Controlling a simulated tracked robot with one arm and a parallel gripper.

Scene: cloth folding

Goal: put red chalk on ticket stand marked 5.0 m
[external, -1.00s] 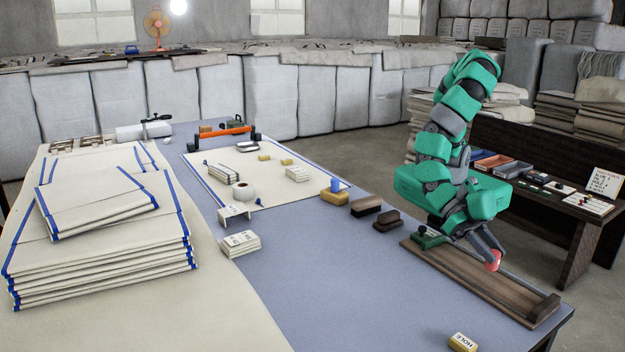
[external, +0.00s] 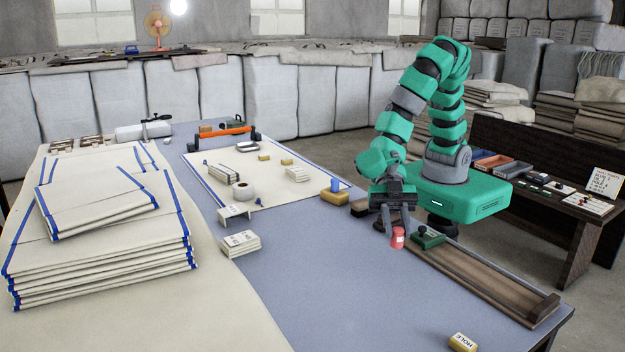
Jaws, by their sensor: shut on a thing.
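The red chalk (external: 398,240) is a short red piece held upright between the fingertips of my gripper (external: 399,232). My gripper points down and is shut on it, over the blue-grey table near its right side. I cannot tell whether the chalk's lower end touches the table. A small white ticket stand (external: 236,212) is at the near corner of the cream cloth, well to the left of the gripper. Its marking is too small to read, so I cannot tell whether it says 5.0 m.
A wooden tray (external: 480,283) with a green stamp (external: 428,237) at its end lies right of the gripper. The near middle of the table is clear.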

